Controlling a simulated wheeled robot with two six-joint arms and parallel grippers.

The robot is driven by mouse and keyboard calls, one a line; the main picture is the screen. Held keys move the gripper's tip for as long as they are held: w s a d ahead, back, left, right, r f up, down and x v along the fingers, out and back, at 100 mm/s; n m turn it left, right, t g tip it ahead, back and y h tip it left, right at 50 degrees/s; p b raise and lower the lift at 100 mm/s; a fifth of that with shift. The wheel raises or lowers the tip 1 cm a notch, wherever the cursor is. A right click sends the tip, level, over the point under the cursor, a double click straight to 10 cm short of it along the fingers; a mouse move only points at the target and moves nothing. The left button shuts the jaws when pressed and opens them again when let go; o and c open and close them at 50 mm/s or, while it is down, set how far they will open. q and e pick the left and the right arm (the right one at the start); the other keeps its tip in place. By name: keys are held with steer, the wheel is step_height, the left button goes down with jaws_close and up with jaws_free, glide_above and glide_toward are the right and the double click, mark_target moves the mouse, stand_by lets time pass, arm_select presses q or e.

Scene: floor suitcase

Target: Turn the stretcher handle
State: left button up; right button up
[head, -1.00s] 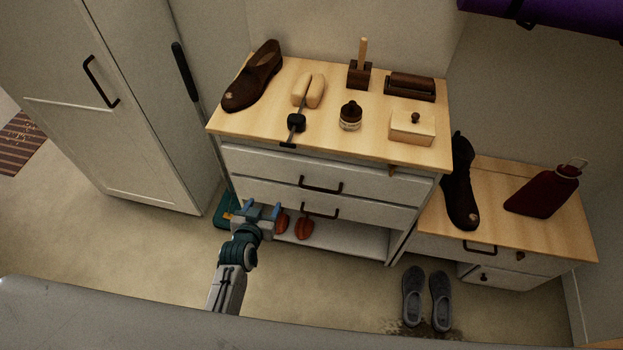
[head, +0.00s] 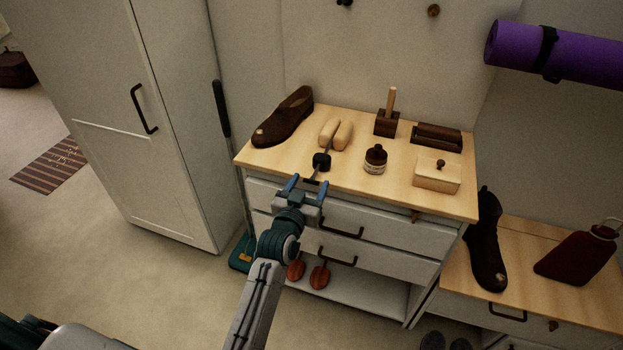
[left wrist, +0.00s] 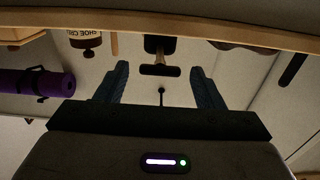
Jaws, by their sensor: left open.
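The shoe stretcher lies on the wooden top of the dresser, its two pale wooden halves (head: 336,134) toward the back. Its black block (head: 321,161) and short rod point to the front edge. The dark crossbar handle (head: 311,181) sticks out at that edge, partly behind my gripper. My left gripper (head: 306,185) is open with blue fingers, just in front of the handle. In the left wrist view, the dark handle (left wrist: 160,70) shows between the open fingers (left wrist: 158,78), near their tips, with no visible contact. My right gripper is not in view.
On the dresser top (head: 270,163) stand a brown shoe (head: 284,117), a shoe cream bottle (head: 375,159), brushes and a small pale box (head: 437,176). Drawer handles (head: 341,229) jut out below my gripper. A lower bench (head: 570,310) is at right.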

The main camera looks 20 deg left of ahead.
arm_select(q)
steer(key=shift+w, duration=1)
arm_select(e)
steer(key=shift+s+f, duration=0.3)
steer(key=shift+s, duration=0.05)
arm_select(q)
steer(key=shift+c, duration=0.2)
steer(key=c, duration=0.9)
steer(key=shift+c, duration=0.2)
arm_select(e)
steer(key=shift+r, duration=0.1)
